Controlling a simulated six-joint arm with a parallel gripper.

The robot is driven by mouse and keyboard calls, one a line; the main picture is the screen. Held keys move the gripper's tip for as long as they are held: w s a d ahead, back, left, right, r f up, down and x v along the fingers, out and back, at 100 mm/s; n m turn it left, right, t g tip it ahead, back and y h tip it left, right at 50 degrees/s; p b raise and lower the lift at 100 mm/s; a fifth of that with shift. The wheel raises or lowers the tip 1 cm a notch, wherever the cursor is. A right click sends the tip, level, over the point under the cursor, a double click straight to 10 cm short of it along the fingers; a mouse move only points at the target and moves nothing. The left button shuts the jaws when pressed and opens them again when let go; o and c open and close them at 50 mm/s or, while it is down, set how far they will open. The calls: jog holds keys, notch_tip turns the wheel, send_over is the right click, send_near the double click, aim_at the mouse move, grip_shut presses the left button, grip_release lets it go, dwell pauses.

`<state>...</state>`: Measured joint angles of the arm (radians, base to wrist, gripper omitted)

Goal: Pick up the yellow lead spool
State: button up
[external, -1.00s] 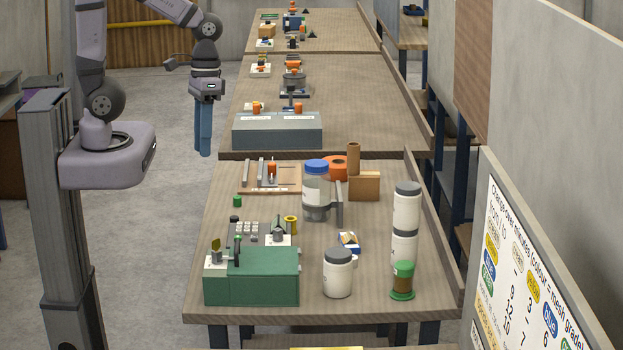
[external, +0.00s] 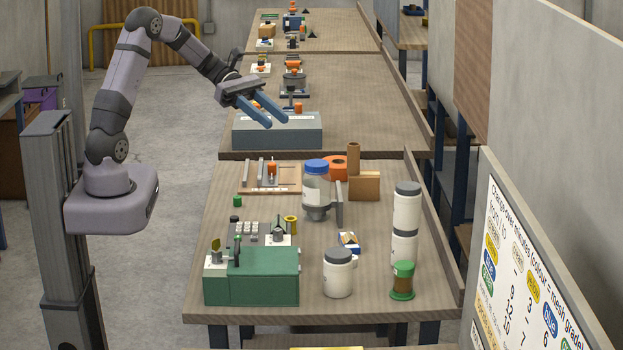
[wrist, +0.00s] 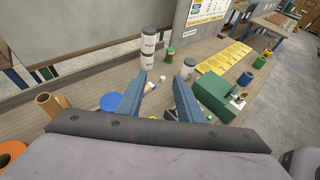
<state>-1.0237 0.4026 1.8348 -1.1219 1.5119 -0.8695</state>
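A small yellow spool (external: 291,224) stands upright on the near bench in the external view, behind the green machine and left of the blue-and-white small box. I cannot make the spool out for sure in the wrist view. My gripper (external: 277,121) is open and empty, in the air near the grey box of the middle bench, well above and behind the spool. In the wrist view its two blue fingers (wrist: 159,80) stand apart with nothing between them.
A blue-lidded jar (external: 316,190), white jars (external: 338,273) and an orange roll stand to the right.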

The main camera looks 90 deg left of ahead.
send_near(286, 218)
jog(key=x, duration=0.4)
jog(key=shift+w+a+f, duration=0.15)
jog(key=shift+a+f, duration=0.15)
jog(key=shift+f, duration=0.05)
jog(key=shift+p+x, duration=0.85)
jog(key=shift+x, duration=0.5)
jog(key=p+x, duration=0.2)
jog(key=x, duration=0.2)
jog(key=shift+d+r, duration=0.1)
jog(key=shift+r, duration=0.1)
jog(key=shift+w+d+f, duration=0.15)
jog(key=shift+f, duration=0.05)
jog(key=c, duration=0.8)
